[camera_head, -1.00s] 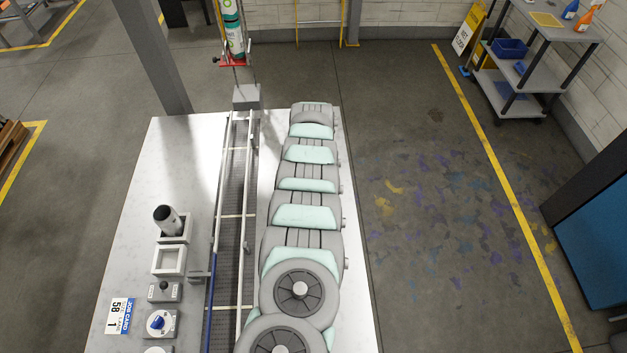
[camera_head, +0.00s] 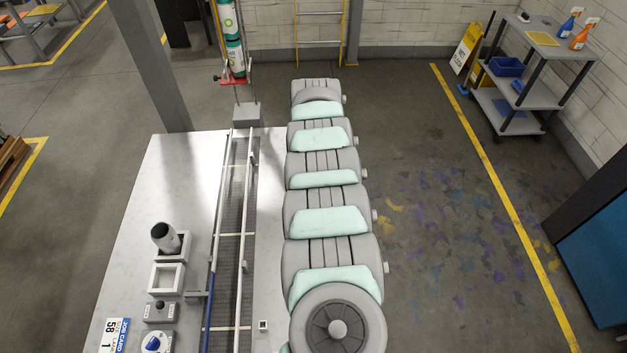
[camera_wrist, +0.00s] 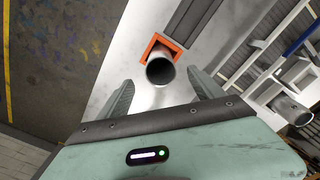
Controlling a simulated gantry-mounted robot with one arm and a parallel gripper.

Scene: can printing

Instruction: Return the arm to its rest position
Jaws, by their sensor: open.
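In the wrist view my gripper (camera_wrist: 162,88) is open, with its two grey fingers apart. A metal can (camera_wrist: 160,72) with a dark open mouth shows in the gap ahead of them, at an orange square frame (camera_wrist: 150,44). I cannot tell how far the can is from the fingers. In the head view my grey and mint arm stretches along the right side of the white table (camera_head: 160,200). My gripper is outside that view.
A can (camera_head: 162,236) leans in a holder on the table's left, near a square white tray (camera_head: 167,278) and control boxes. A railed conveyor (camera_head: 232,220) runs down the middle. Green-white cans (camera_head: 233,50) stack at its far end. Right of the table, the floor is open.

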